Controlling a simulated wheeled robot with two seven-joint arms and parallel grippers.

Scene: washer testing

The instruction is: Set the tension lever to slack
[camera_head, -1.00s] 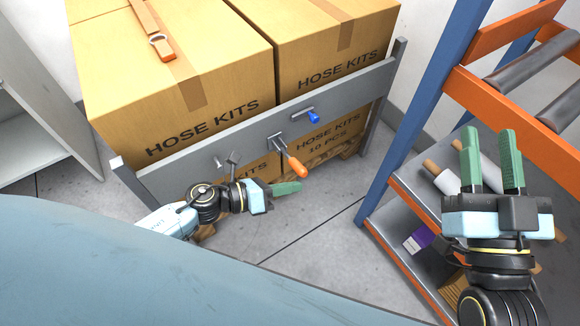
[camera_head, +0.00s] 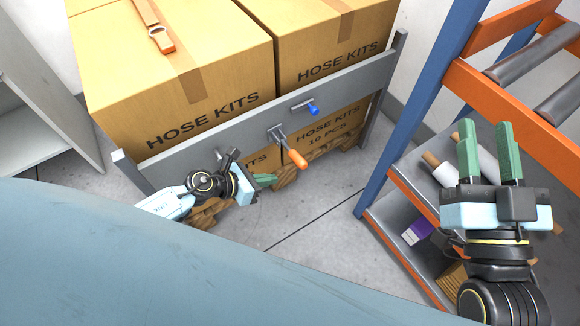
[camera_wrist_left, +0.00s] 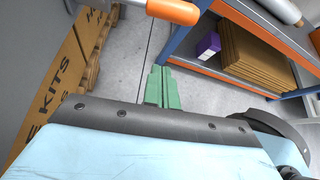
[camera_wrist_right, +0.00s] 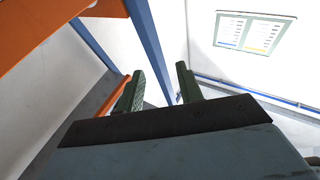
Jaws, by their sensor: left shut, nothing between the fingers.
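The lever with the orange handle (camera_head: 296,157) juts from the grey crossbar (camera_head: 240,124), tilted down to the right. Its orange grip also shows at the top of the left wrist view (camera_wrist_left: 172,10). My left gripper (camera_head: 268,180) is shut and empty, just below and left of the orange handle, apart from it. Its green fingertips lie together in the left wrist view (camera_wrist_left: 162,85). A small blue-handled lever (camera_head: 313,108) sits further right on the crossbar. My right gripper (camera_head: 488,150) is open and empty in front of the shelf rack.
Cardboard boxes (camera_head: 180,60) marked HOSE KITS stand behind the crossbar. A rack with a blue post (camera_head: 420,110) and orange beams stands on the right, with rollers and a purple box (camera_head: 417,232). The grey floor (camera_head: 310,235) between is clear.

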